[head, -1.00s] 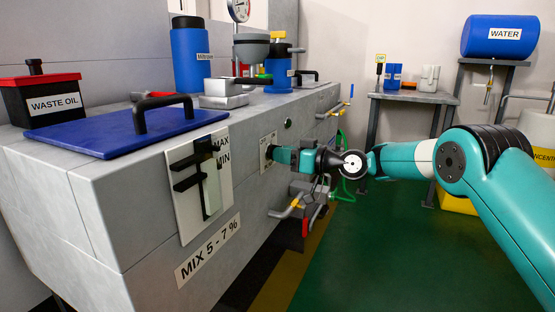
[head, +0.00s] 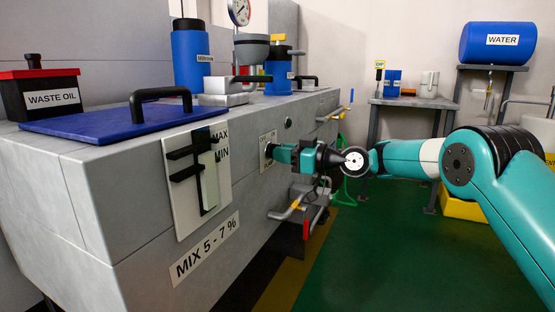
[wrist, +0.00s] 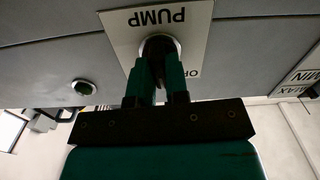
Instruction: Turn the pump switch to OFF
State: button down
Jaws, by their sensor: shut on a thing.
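The pump switch plate (head: 268,137) is on the front face of the grey tank, seen at a slant in the head view. In the wrist view the plate (wrist: 117,22) appears upside down, with a PUMP label and a partly hidden OFF label on its right side. The round base of the pump switch (wrist: 160,41) shows at the plate's middle. My gripper (wrist: 158,68) is shut on the switch, its two green fingers on either side of it. In the head view my gripper (head: 271,151) reaches the plate from the right. The fingers hide most of the knob, so I cannot tell its exact angle.
A round green button (head: 288,123) is farther along the tank face. A level gauge (head: 200,180) is nearer. A yellow-handled valve (head: 293,206) sits below my gripper. A blue lid (head: 90,125) lies on the tank top. The green floor (head: 400,260) at right is open.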

jog(key=shift+f+n+b, duration=0.2)
jog(key=shift+n+b, duration=0.6)
jog(key=shift+b, duration=0.45)
jog(key=shift+r+n+b, duration=0.15)
jog(key=shift+n+b, duration=0.45)
jog(key=shift+b, duration=0.3)
jog(key=n+b, duration=0.2)
jog(key=b, duration=0.1)
jog(key=c, duration=1)
grip_release()
jog(key=b+v, duration=0.5)
jog(key=v, duration=0.2)
